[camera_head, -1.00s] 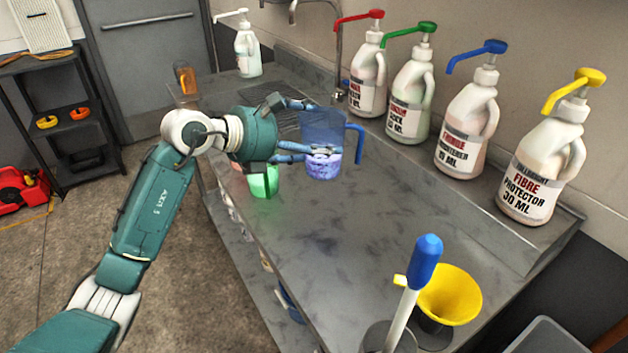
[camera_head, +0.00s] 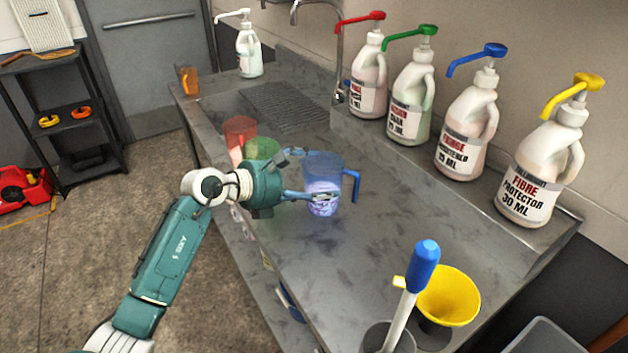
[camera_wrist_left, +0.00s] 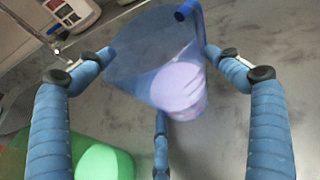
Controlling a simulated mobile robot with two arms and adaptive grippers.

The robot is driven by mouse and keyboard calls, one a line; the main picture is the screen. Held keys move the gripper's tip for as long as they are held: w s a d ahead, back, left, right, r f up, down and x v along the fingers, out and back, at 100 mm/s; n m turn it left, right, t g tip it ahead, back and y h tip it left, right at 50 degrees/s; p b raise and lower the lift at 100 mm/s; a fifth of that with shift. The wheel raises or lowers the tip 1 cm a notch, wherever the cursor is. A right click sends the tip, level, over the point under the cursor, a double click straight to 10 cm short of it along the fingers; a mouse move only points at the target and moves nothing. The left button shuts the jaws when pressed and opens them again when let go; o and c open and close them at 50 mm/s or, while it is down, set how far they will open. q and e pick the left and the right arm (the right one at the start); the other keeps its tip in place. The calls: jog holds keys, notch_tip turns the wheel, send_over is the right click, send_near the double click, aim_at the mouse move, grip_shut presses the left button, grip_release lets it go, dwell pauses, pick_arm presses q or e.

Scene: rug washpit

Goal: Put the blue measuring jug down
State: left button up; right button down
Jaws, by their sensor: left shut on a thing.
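The blue measuring jug (camera_head: 323,176) is translucent, with a blue handle on its right and pale purple liquid low inside. My left gripper (camera_head: 308,175) is shut on it from the left, and the jug is upright over the steel bench (camera_head: 380,235). Whether its base touches the bench I cannot tell. In the left wrist view the jug (camera_wrist_left: 165,65) sits between my blue fingers (camera_wrist_left: 155,75). My right gripper is not in view.
A green jug (camera_head: 262,149) and a red jug (camera_head: 240,130) stand just behind my left gripper. Pump bottles (camera_head: 465,130) line the back ledge. A yellow funnel (camera_head: 450,295) and a blue-handled tool (camera_head: 424,265) stand at the near end. The bench middle is clear.

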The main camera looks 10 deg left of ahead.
pick_arm(q)
jog(key=o, duration=1.2)
jog(key=b+v, duration=0.3)
jog(key=v, duration=0.9)
